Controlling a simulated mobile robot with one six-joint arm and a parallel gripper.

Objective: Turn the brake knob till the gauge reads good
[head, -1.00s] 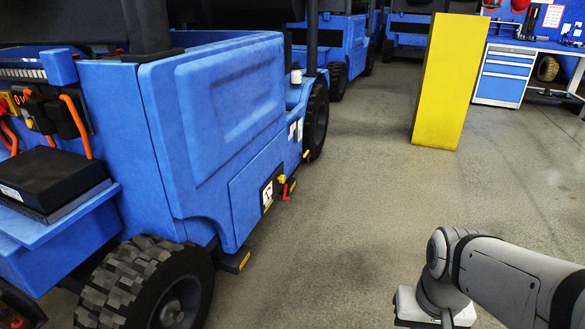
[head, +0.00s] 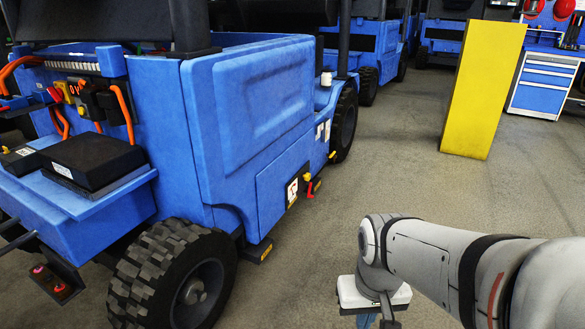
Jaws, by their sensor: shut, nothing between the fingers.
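A blue truck (head: 255,85) stands at the left. Low on its side is a small dark panel with a white face (head: 292,190), perhaps the gauge; its reading is too small to tell. Beside it sit a small yellow knob-like part (head: 307,177) and a red handle (head: 310,190). I cannot tell which of these is the brake knob. My gripper (head: 367,319) hangs at the bottom edge, right of the truck and well apart from the panel. It is shut and empty, with its fingertips cut off by the frame edge.
A yellow pillar (head: 482,90) stands at the back right. A blue drawer cabinet (head: 541,85) is behind it. The truck's rear wheel (head: 180,280) juts out at lower left. More blue trucks (head: 365,45) stand behind. Grey floor between truck and pillar is clear.

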